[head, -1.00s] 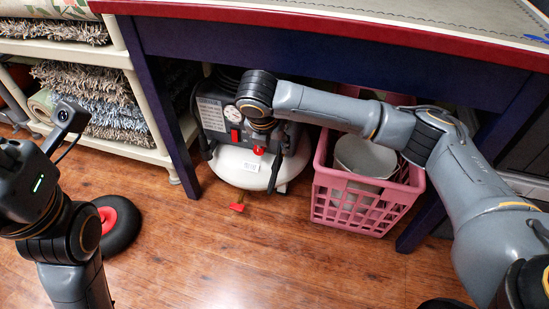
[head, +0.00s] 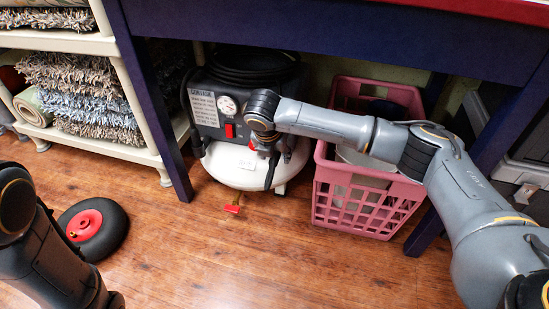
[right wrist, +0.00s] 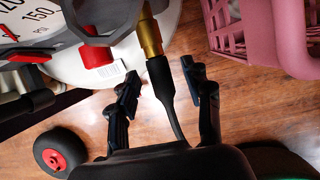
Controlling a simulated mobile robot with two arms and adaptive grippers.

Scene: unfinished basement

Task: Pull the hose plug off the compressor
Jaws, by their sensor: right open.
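The compressor (head: 236,170) stands under the table, with a white tank, a dark panel and a round gauge. In the right wrist view its white tank (right wrist: 75,68) fills the upper left. The hose plug (right wrist: 150,37) is a brass fitting on the end of a black hose (right wrist: 161,85); its far end runs out of the top of the view. My right gripper (right wrist: 160,72) is open, with one finger on each side of the hose just below the brass, apparently apart from it. In the head view my right wrist hides the plug. My left gripper is out of view.
A pink crate (head: 350,213) stands close to the compressor's right. A table leg (head: 160,130) is at its left, and the tabletop's dark apron (head: 300,40) runs overhead. A black wheel with a red hub (head: 92,228) lies on the floor. The front floor is clear.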

